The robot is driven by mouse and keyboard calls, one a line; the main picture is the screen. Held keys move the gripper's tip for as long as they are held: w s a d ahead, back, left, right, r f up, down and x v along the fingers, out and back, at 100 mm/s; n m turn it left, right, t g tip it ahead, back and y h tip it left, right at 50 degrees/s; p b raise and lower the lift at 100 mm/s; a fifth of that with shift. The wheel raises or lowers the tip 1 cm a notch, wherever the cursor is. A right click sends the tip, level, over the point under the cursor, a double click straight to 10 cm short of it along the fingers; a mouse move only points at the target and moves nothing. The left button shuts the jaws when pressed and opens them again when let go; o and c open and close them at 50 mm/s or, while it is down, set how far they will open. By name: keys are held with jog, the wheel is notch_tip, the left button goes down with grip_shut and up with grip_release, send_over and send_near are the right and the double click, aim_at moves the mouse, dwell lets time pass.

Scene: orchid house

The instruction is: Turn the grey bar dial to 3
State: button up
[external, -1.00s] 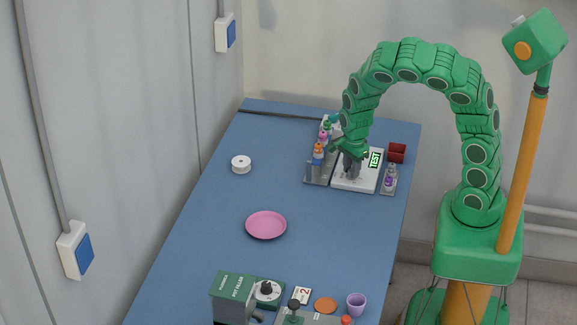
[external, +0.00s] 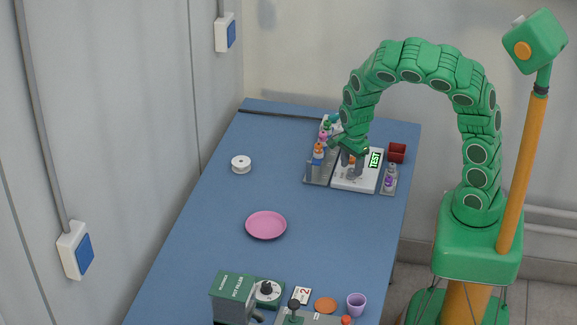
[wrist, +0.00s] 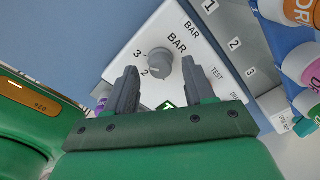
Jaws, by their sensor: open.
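The grey bar dial (wrist: 160,63) is a round knob on a white panel (wrist: 146,38), beside the word BAR; the numbers 2 and 3 show to its left. I cannot tell exactly where its pointer stands. My gripper (wrist: 159,72) is open, with one dark finger on each side of the dial and a gap between fingers and knob. In the external view my gripper (external: 353,162) is over the white panel (external: 350,184) at the far end of the table, and it mostly hides the dial. A lit TEST sign (external: 375,159) shows beside it.
A rack of coloured bottles (external: 320,165) stands left of the panel. A red box (external: 397,153) and a small bottle (external: 390,180) stand to its right. A pink plate (external: 266,225) and a white roll (external: 241,165) lie on the open blue table (external: 215,205).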

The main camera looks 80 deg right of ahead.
aim_at(352, 170)
jog(key=shift+s+r, duration=0.1)
jog(key=shift+r, duration=3.05)
